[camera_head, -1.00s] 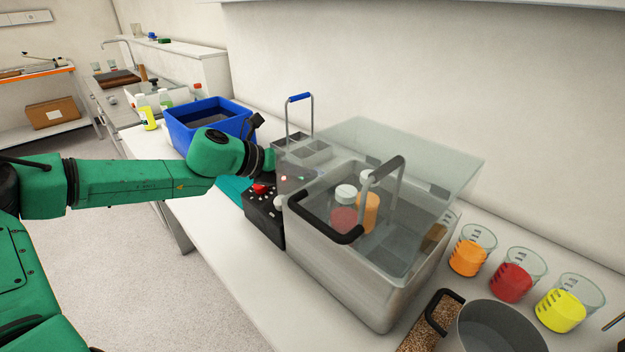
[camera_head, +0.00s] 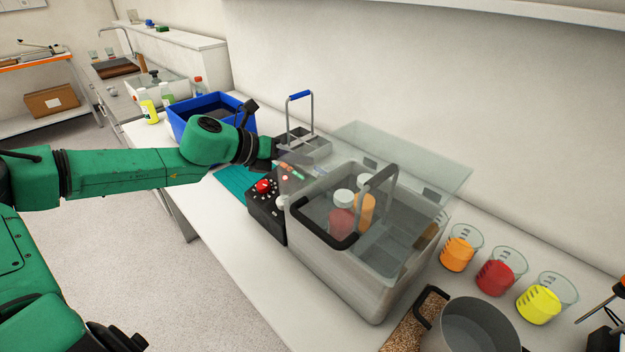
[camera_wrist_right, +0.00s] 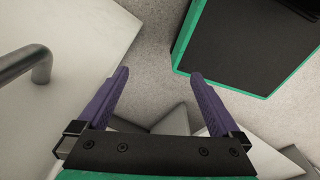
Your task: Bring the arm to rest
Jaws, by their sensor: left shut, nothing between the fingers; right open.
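My left arm reaches in from the left in the head view. Its gripper (camera_head: 287,163) is shut and empty, above the back of the black control box (camera_head: 264,206) with a red knob (camera_head: 263,186). The fingertips are partly lost against the grey behind them. My right gripper (camera_wrist_right: 160,76) is open and empty in the right wrist view, with its two purple fingers wide apart over the floor.
A metal water bath (camera_head: 335,280) with a raised clear lid (camera_head: 420,165) holds bottles (camera_head: 341,215). A blue bin (camera_head: 190,127) and grey carrier (camera_head: 315,140) stand behind. Beakers (camera_head: 497,272) and a pot (camera_head: 475,330) are at right. Floor (camera_head: 140,255) is clear.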

